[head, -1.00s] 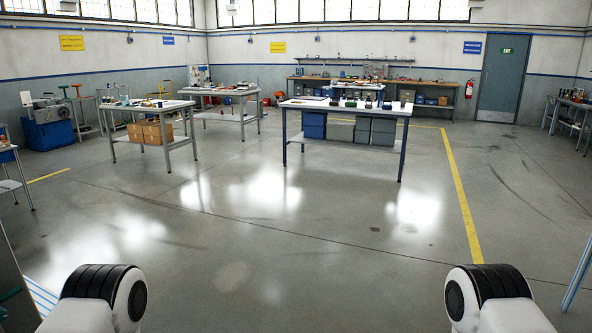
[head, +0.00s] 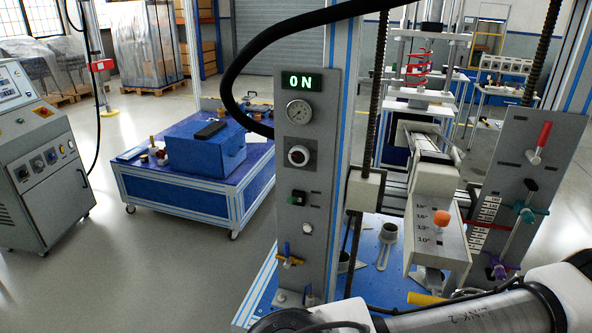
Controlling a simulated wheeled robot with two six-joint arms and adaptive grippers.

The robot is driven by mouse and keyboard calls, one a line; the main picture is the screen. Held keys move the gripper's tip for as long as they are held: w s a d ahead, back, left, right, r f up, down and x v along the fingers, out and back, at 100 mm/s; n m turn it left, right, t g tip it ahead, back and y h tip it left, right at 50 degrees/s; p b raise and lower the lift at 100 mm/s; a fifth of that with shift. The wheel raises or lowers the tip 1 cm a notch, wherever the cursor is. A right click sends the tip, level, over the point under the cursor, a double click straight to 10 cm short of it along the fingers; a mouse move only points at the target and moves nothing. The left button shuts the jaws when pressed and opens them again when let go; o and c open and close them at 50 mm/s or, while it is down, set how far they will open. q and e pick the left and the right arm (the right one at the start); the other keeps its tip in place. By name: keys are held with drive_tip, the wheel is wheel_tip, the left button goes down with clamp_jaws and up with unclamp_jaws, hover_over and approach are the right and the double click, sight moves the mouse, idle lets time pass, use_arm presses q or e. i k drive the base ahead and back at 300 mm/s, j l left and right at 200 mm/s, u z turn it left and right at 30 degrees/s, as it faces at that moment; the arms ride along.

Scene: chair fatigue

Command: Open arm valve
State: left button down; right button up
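A second grey panel (head: 520,165) at the right carries a red lever (head: 541,141), a teal-handled valve (head: 526,211) and a purple handle (head: 500,266). I cannot tell which one is the arm valve. Part of my arm crosses the bottom right; neither gripper is in view.
The test rig has a blue base (head: 265,292), a dark threaded rod and a box with an orange knob (head: 441,219). A blue wheeled table (head: 175,195) stands behind left. A grey cabinet (head: 40,160) is at far left. Floor between them is clear.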

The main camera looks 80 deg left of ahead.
sight(287, 264)
drive_tip(key=u, duration=2.75)
drive_tip(key=k+u, duration=0.15)
drive_tip(key=u, duration=0.5)
